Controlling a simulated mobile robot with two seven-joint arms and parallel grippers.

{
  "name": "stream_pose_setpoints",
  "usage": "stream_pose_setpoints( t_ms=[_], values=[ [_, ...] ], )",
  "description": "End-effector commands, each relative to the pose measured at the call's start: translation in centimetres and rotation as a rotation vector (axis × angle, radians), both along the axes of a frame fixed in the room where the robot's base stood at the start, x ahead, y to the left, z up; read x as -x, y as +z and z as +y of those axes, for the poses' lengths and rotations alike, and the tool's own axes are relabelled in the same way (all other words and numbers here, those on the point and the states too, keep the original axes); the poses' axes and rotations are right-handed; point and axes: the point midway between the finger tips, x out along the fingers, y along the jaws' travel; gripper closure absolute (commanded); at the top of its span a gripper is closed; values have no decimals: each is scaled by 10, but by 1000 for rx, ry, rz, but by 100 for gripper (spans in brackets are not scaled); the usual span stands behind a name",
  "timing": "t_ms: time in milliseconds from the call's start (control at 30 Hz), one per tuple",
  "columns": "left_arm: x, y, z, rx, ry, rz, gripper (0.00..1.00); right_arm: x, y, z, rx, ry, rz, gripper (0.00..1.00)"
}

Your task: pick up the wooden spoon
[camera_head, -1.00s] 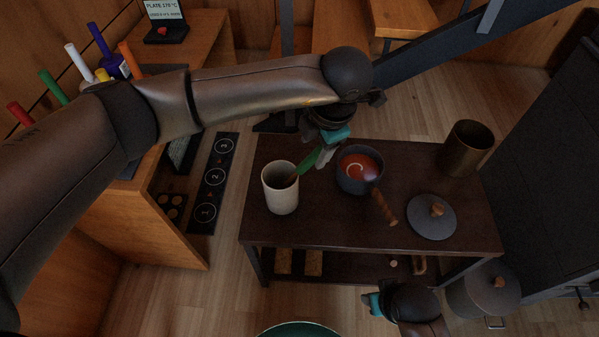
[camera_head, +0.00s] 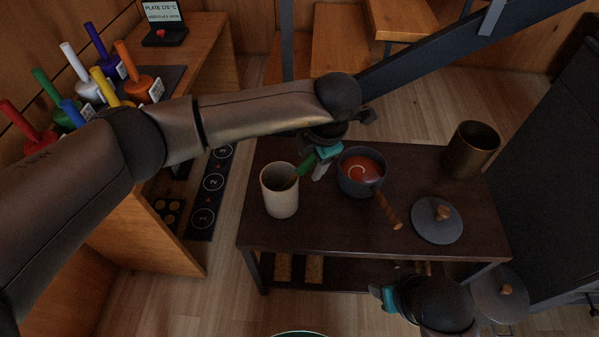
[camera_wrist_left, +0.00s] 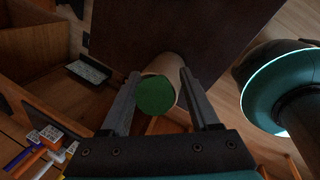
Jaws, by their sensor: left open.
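The wooden spoon stands in a cream cup (camera_head: 281,203) on the dark table. Its green end (camera_head: 305,165) leans out over the cup's right rim; the rest is mostly hidden in the cup. My left gripper (camera_head: 318,168) is beside this green end, above the table between cup and pot. In the left wrist view the green end (camera_wrist_left: 155,96) shows as a round disc between the two open fingers (camera_wrist_left: 161,78), with a gap on each side. The cup (camera_wrist_left: 163,66) is behind it. My right gripper (camera_head: 380,294) is low at the table's front; its jaws are unclear.
A dark pot (camera_head: 362,184) of red soup, with a wooden handle (camera_head: 386,211), stands right of the cup. A lid (camera_head: 437,221) and a brown pot (camera_head: 471,150) are farther right on the table (camera_head: 330,230). The table's front left is clear.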

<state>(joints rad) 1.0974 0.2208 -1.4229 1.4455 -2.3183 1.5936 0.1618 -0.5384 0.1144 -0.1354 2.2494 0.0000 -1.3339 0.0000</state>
Motion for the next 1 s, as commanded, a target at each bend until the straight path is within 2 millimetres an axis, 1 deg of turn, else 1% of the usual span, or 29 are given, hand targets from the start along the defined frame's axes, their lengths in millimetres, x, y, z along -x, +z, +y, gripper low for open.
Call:
stream_pose_setpoints(
  t_ms=[200,233,767,1000],
  values=[
    [0,0,0,0,0,0,38,0,1,0,0,0,-1,50],
    [0,0,0,0,0,0,40,0,1,0,0,0,-1,50],
    [0,0,0,0,0,0,100,0,1,0,1,0,-1,50],
    [0,0,0,0,0,0,100,0,1,0,0,0,-1,50]
  ],
)
